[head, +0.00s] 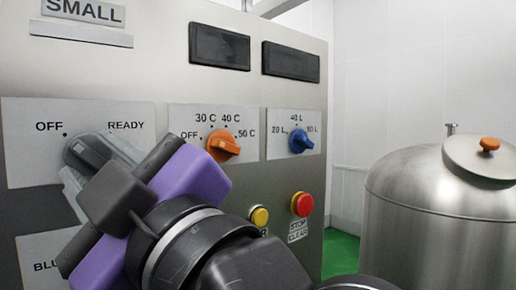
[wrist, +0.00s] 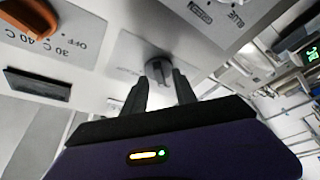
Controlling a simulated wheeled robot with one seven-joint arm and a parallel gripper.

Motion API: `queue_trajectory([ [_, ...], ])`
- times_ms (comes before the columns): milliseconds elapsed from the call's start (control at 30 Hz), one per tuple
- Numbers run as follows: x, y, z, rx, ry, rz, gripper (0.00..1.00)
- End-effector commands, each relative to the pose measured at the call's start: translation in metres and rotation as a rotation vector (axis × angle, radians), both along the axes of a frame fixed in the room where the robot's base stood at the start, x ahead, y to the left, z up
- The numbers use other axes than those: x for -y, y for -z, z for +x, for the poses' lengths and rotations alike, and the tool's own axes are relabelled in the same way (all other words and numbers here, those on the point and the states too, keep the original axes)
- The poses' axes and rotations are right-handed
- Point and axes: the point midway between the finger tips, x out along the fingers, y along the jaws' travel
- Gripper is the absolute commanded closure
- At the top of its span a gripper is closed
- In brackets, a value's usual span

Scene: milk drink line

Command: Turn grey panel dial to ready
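The grey dial (head: 88,152) is on the upper left plate of the machine panel, between the labels OFF and READY. My gripper partly covers it in the head view, so I cannot tell for certain which label it points to. In the wrist view the dial (wrist: 159,69) shows as a round grey knob with a raised grip, straight ahead between the fingertips. My gripper (wrist: 161,77) is open, with one finger on each side of the knob. Gaps show beside the knob, and I cannot tell whether the fingers touch it.
To the right are an orange temperature dial (head: 223,146), a blue litre dial (head: 301,141), a yellow button (head: 259,216) and a red stop button (head: 302,204). A steel tank (head: 440,215) stands at the far right. A lower plate (head: 40,255) is partly hidden by my arm.

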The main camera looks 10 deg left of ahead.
Motion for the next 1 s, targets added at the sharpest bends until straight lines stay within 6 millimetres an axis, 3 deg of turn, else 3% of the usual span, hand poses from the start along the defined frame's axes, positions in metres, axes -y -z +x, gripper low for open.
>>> queue_trajectory([
  [333,-0.0036,-0.0008,0.0018,0.000,0.001,0.001,0.68],
  [500,-0.0034,-0.0009,0.0016,0.000,0.001,0.001,1.00],
  [1000,-0.0038,0.0013,0.0012,-0.047,0.000,0.040,1.00],
])
